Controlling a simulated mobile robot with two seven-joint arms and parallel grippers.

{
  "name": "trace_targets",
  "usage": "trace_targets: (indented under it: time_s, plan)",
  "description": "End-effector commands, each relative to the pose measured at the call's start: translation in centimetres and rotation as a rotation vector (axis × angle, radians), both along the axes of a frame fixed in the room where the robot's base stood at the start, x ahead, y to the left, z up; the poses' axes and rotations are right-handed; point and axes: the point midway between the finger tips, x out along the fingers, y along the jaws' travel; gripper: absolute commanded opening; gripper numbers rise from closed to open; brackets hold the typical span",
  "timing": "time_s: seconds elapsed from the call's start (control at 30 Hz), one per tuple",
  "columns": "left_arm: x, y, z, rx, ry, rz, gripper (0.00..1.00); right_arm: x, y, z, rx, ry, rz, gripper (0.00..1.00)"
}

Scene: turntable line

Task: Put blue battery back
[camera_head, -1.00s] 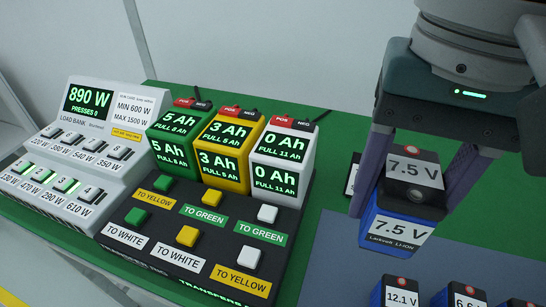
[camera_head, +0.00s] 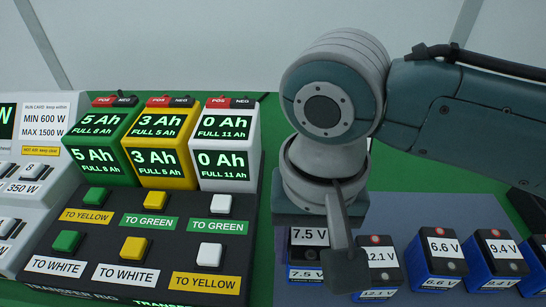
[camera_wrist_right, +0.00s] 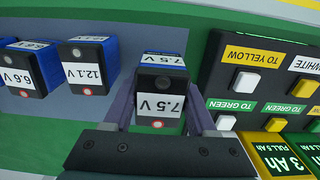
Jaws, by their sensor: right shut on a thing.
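The blue battery (camera_head: 306,255), with a black top and a 7.5 V label, is at the left of a row of batteries, partly hidden by my right gripper. My right gripper (camera_wrist_right: 162,108) is shut on this battery (camera_wrist_right: 160,84), one finger on each side, in the right wrist view. In the head view the same gripper (camera_head: 322,250) points down and hides much of its own grip. I cannot tell whether the battery touches the mat. My left gripper is not in view.
Similar blue batteries marked 12.1 V (camera_head: 380,262), 6.6 V (camera_head: 440,255) and 9.4 V (camera_head: 498,250) stand close by on the right, on a grey-blue mat (camera_head: 405,212). A black button panel (camera_head: 150,215) with green, yellow and white cells stands left of the mat.

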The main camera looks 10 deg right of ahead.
Motion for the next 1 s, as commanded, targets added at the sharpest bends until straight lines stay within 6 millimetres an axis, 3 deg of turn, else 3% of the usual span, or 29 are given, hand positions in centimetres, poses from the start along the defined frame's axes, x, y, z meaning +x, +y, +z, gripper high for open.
trace_targets:
  time_s: [0.1, 0.2, 0.6, 0.63, 0.87, 1.0]
  plan:
    - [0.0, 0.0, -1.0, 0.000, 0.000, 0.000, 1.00, -0.1, 0.0, -2.4, -0.002, 0.003, -0.001, 0.00]
    - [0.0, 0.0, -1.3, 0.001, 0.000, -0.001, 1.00, 0.0, 0.0, -3.3, -0.001, 0.001, 0.000, 0.00]
    - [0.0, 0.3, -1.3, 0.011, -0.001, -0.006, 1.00, 0.0, 0.0, -3.7, 0.000, 0.000, 0.001, 0.00]
    - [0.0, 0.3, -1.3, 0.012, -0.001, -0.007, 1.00, 0.0, 0.0, -3.7, -0.001, 0.001, 0.001, 0.59]
    - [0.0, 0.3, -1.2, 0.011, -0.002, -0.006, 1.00, 0.0, 0.0, -3.7, -0.001, 0.001, 0.001, 0.85]
    - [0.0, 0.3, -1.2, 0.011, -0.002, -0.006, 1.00, 0.0, 0.0, -3.7, -0.001, 0.001, 0.001, 0.87]
